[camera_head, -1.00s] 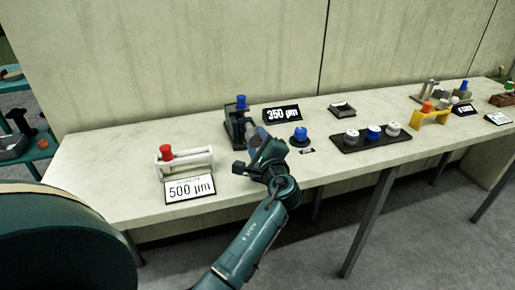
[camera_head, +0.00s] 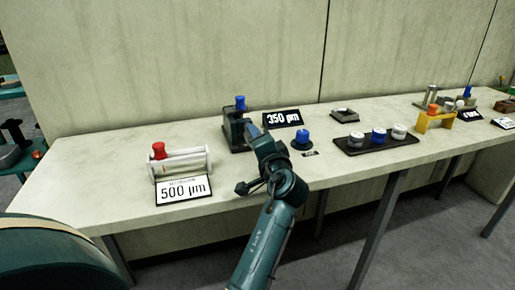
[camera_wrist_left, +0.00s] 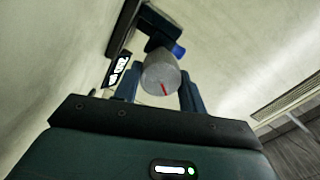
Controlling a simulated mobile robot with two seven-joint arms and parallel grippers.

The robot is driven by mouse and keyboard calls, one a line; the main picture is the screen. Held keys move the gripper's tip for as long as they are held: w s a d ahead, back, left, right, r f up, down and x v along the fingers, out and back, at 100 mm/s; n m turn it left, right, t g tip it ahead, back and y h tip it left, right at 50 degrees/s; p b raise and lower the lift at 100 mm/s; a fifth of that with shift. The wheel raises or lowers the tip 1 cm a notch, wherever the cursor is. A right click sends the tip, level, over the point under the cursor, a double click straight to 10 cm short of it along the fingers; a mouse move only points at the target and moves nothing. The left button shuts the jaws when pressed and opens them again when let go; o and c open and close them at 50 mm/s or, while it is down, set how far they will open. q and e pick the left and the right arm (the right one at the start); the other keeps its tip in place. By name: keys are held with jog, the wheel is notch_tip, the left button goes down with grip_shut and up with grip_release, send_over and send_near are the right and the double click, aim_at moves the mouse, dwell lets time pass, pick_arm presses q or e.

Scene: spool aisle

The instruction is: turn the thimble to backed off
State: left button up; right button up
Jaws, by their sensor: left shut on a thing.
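The thimble (camera_wrist_left: 160,74) is a grey knurled-looking cylinder with a red line on its end face, in the left wrist view. It belongs to the dark micrometer stand (camera_head: 234,130) with a blue knob (camera_head: 240,102) on the bench. My left gripper (camera_head: 256,132) reaches the stand from the front. In the wrist view its two dark fingers (camera_wrist_left: 160,88) are on either side of the thimble, shut on it. In the head view the gripper mostly hides the thimble. My right gripper is in neither view.
A "350 µm" sign (camera_head: 283,118) stands just behind right of the stand. Left is a white spool frame (camera_head: 182,165) with a red knob and a "500 µm" sign (camera_head: 184,189). Right are a blue knob piece (camera_head: 302,140) and a black tray (camera_head: 350,149) of capped spools.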

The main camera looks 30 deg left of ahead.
pick_arm(q)
jog(key=shift+n+b, duration=0.4)
jog(key=shift+n, duration=0.3)
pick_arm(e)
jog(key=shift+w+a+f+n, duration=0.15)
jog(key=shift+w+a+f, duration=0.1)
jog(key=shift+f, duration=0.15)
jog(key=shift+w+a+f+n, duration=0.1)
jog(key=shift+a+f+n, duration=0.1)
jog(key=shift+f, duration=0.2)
pick_arm(q)
jog(key=shift+n, duration=0.3)
jog(key=shift+r, duration=0.1)
jog(key=o, duration=1)
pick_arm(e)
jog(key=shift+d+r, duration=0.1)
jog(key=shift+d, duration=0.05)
